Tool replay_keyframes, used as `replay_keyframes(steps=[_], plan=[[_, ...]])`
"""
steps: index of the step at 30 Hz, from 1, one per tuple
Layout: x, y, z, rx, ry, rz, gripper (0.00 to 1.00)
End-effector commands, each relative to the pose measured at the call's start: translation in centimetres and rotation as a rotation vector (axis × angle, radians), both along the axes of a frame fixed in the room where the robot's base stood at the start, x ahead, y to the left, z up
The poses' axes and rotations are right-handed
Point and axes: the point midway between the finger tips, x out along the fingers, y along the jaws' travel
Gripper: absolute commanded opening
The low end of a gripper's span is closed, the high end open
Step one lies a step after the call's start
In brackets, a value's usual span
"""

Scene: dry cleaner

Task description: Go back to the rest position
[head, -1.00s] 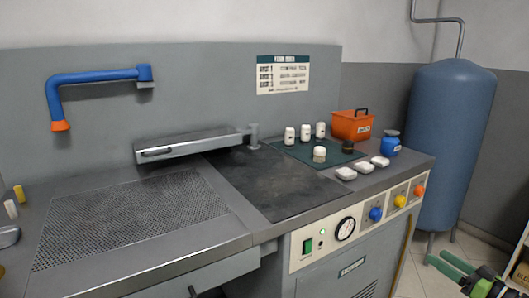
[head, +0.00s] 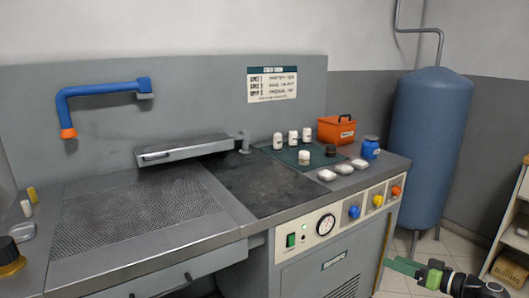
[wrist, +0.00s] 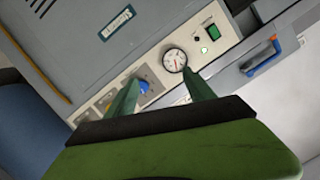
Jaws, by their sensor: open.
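My gripper (head: 403,266) is at the lower right in the head view, off the front right of the workbench and below its top. In the wrist view my gripper (wrist: 160,92) shows two green fingers spread apart with nothing between them. Beyond the fingers is the bench's front panel with a round gauge (wrist: 174,60), a blue knob (wrist: 143,86) and a green switch (wrist: 213,32). The fingers appear apart from the panel.
The workbench top (head: 225,225) holds white jars (head: 305,158), white blocks (head: 327,175), an orange box (head: 336,129) and a blue jar (head: 370,147). A blue tank (head: 428,150) stands behind my arm. A shelf (head: 508,235) with a carton is at the right edge. Floor shows between them.

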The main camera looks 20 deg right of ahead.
Motion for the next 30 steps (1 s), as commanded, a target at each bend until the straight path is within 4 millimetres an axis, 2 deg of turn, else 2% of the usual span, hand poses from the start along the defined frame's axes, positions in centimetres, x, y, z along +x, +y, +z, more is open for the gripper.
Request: replay_keyframes(steps=[1, 5, 8, 11, 12, 14, 18, 21, 24, 27, 30], plan=[[1.3, 1.5, 0.9, 0.013, 0.041, 0.031, 0.62], [4.5, 5.7, 0.9, 0.047, 0.183, 0.107, 0.62], [7.0, 10.0, 1.1, 0.064, 0.323, 0.171, 0.62], [9.5, 15.7, 1.6, 0.06, 0.511, 0.238, 0.62], [10.3, 18.2, 1.9, 0.047, 0.597, 0.261, 0.62], [11.2, 22.1, 2.4, 0.016, 0.726, 0.284, 0.62], [12.1, 30.0, 4.1, -0.113, 0.993, 0.283, 0.62], [12.1, 34.7, 5.9, -0.241, 1.133, 0.239, 0.62], [11.9, 38.3, 7.6, -0.365, 1.215, 0.177, 0.62], [11.8, 40.5, 8.8, -0.456, 1.249, 0.118, 0.62], [11.8, 41.9, 9.2, -0.504, 1.259, 0.084, 0.62]])
